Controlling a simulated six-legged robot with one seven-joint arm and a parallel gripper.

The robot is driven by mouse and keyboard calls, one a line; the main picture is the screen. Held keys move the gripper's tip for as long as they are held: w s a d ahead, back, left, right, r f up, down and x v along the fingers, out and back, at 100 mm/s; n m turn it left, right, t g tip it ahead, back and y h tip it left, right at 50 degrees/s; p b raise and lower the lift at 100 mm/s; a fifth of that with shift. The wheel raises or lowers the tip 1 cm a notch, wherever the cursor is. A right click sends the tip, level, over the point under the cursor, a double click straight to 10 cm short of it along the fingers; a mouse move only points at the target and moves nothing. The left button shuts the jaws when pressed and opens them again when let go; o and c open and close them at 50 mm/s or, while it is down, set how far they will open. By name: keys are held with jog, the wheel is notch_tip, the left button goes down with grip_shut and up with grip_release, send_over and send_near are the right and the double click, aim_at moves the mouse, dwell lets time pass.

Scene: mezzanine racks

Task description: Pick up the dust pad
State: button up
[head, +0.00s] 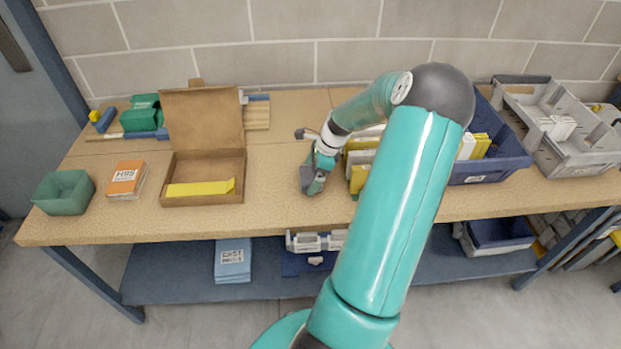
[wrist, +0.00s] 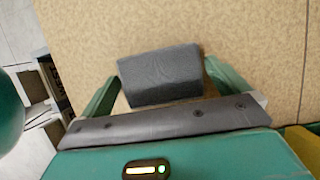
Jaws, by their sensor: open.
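The dust pad appears to be the dark grey, cloth-like block (wrist: 162,75) lying on the tan worktop in the wrist view. My gripper (wrist: 160,88) is open, with one green finger on each side of the pad. Gaps show beside the pad, more clearly on the right, and I cannot tell whether either finger touches it. In the head view my gripper (head: 313,184) points down low over the middle of the table, and the pad is not clearly distinguishable there from the gripper.
An open cardboard box (head: 204,200) with a yellow piece inside stands to the left on the table (head: 275,205). An orange-labelled pack (head: 126,181) and a green bin (head: 64,193) are farther left. A blue bin (head: 505,165) and a grey crate (head: 572,160) stand right.

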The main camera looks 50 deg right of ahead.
jog(key=c, duration=0.8)
jog(key=shift+r, duration=0.1)
jog(key=shift+r, duration=0.55)
jog(key=s+r, duration=1.1)
jog(key=s, duration=0.3)
jog(key=shift+a+r, duration=0.35)
jog(key=shift+a, duration=0.1)
